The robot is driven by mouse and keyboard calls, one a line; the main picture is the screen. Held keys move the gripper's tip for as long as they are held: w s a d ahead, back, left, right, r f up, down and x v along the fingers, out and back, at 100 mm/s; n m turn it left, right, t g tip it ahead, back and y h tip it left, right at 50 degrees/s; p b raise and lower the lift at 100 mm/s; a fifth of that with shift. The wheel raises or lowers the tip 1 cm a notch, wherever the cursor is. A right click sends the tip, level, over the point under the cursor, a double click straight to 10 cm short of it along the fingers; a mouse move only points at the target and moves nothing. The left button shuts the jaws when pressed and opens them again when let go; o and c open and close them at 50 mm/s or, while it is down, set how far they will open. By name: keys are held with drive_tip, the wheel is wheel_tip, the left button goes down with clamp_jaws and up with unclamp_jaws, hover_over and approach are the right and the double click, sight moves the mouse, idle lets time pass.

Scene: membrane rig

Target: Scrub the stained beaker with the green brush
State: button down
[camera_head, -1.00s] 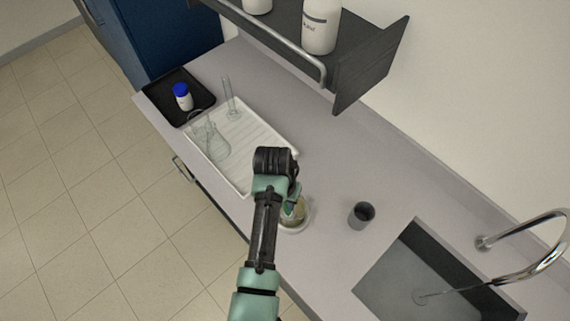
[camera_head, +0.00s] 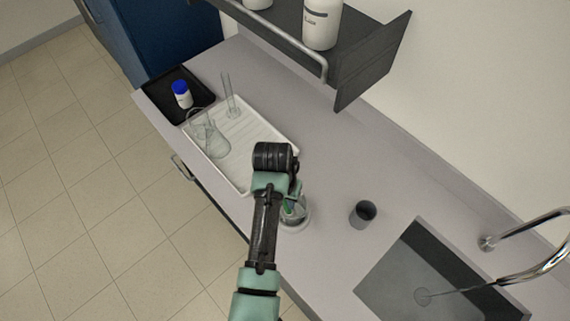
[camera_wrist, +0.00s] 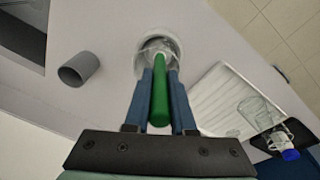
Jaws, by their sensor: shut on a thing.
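The beaker (camera_head: 298,219) is a clear glass that stands on a pale round base on the counter, partly hidden by my arm in the head view. It also shows in the wrist view (camera_wrist: 151,48), beyond my fingertips. My gripper (camera_wrist: 160,76) is shut on the handle of the green brush (camera_wrist: 160,98), with a blue finger on each side. The brush's far end reaches into the beaker's mouth; its bristles are hard to make out. In the head view only a bit of green shows at the beaker. No brown stain is clear on the glass now.
A dark grey cup (camera_head: 362,213) stands right of the beaker, before the sink (camera_head: 400,275) with its curved tap. A white drying tray (camera_head: 262,128) with glassware lies to the left, beyond it a black tray (camera_head: 205,98) with a blue-capped bottle (camera_head: 182,93). A shelf overhangs the back.

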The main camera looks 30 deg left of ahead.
drive_tip(key=shift+f, duration=0.7)
drive_tip(key=shift+w+b, duration=0.1)
drive_tip(key=shift+b, duration=0.2)
drive_tip(key=shift+w+b, duration=0.45)
drive_tip(key=shift+w, duration=0.4)
drive_tip(key=shift+d+r, duration=0.1)
